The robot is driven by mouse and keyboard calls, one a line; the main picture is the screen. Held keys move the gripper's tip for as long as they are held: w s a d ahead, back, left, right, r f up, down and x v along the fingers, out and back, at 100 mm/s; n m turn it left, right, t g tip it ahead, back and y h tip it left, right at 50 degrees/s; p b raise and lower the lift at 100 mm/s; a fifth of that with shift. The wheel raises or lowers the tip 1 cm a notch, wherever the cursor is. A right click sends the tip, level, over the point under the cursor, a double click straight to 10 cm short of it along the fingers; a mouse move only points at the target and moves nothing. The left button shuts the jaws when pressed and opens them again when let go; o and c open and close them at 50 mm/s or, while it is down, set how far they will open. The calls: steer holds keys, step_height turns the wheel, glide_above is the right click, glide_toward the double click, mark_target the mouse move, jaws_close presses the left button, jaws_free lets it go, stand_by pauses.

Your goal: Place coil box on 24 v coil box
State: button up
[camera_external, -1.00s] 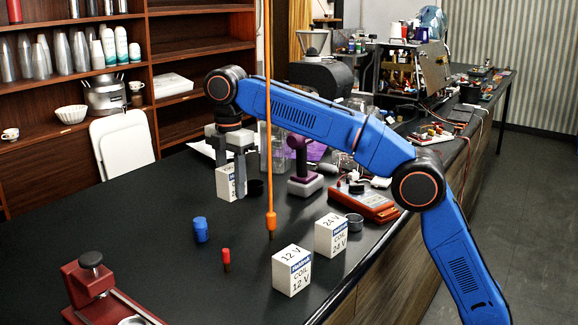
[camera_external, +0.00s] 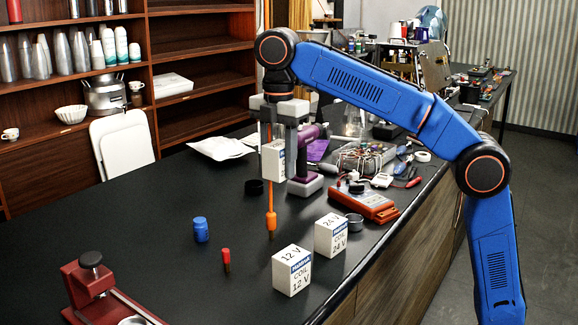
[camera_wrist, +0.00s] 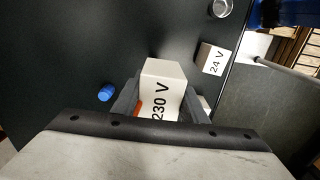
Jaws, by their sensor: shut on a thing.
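My gripper (camera_external: 281,142) is shut on a white coil box (camera_external: 271,160), held above the black table. The held box (camera_wrist: 160,90) reads "230 V" in the wrist view, with a finger on each side. The white 24 V coil box (camera_external: 330,236) stands on the table near its right edge, lower right of the gripper in the external view. It also shows in the wrist view (camera_wrist: 211,60), at the upper right, apart from the held box. The 12 V coil box (camera_external: 292,271) stands nearer the camera. The hanging orange cable partly covers the held box.
An orange screwdriver on a cable (camera_external: 271,221) hangs in front of the gripper. A blue container (camera_external: 201,229) and a red-capped item (camera_external: 226,257) stand left.

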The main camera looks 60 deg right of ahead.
steer(key=r, duration=0.2)
glide_above(332, 221)
step_height(332, 221, down, 10)
steer(key=shift+f, duration=0.1)
stand_by(0.3)
steer(key=shift+f, duration=0.1)
steer(key=o, duration=1.2)
step_height(332, 221, up, 12)
steer(key=shift+d, duration=0.1)
